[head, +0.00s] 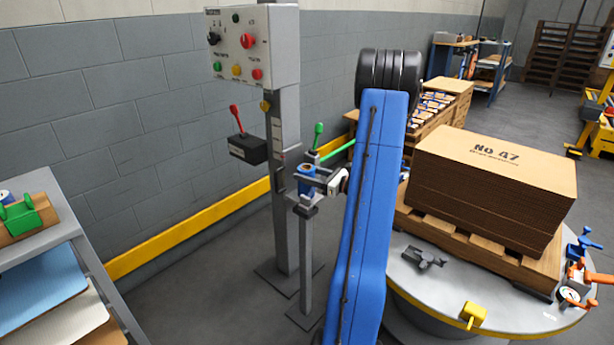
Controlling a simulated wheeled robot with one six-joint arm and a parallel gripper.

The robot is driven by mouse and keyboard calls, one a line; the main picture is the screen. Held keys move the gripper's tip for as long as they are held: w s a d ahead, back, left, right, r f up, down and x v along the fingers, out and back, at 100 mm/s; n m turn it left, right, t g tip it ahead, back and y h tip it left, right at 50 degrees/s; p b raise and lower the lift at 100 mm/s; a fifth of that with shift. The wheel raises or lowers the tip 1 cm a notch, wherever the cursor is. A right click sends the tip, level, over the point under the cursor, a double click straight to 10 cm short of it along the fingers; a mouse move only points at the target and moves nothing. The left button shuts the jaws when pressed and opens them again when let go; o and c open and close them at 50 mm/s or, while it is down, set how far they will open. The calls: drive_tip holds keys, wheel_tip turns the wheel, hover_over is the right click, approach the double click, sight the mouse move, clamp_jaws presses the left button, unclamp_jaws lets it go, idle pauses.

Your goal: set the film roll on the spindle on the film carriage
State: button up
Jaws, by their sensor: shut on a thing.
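My gripper (309,179) is at the middle of the head view, left of my blue arm. Its grey jaws are shut on a small blue piece, which looks like the film roll (306,187); the jaws hide part of it. It is right at the top of a slim grey post (305,250) in front of the tall grey mast (287,110). This post seems to belong to the film carriage, but the spindle cannot be made out. I cannot tell whether the roll touches the post or is above it.
A green lever (318,134) is just above my gripper; a red lever (236,117) sits up left. A control box (252,45) tops the mast. Right is a turntable (410,280) with a pallet of cardboard (490,185). A grey bench (62,225) is far left.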

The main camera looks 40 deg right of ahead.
drive_tip(key=shift+f, duration=0.2)
drive_tip(key=shift+f, duration=0.15)
drive_tip(key=o, duration=1.1)
drive_tip(key=shift+s+d, duration=0.1)
drive_tip(key=shift+s, duration=0.2)
drive_tip(key=v, duration=1.1)
drive_tip(key=shift+s, duration=0.2)
drive_tip(key=shift+s, duration=0.1)
